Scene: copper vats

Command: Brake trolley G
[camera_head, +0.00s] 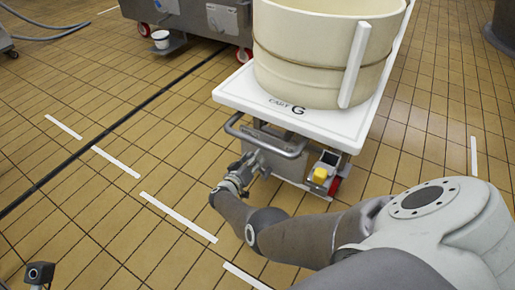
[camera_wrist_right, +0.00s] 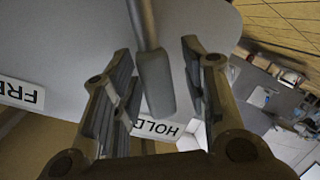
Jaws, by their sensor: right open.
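Trolley G has a white top (camera_head: 235,92) lettered "CART G" and carries a large cream tub (camera_head: 300,50). A grey push bar (camera_head: 270,140) juts from its near end. My right gripper (camera_head: 259,165) is at that end, just below the bar. In the right wrist view my right gripper (camera_wrist_right: 158,95) is open, with a grey lever (camera_wrist_right: 154,80) between its fingers. The fingers are not closed on the lever. A "FREE" label (camera_wrist_right: 22,93) is at the left and a partly covered "HOLD" label (camera_wrist_right: 157,127) lies beyond the lever's end.
A yellow-topped box (camera_head: 321,174) and a red wheel (camera_head: 334,186) are at the trolley's near right corner. Tiled floor to the left is mostly clear.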

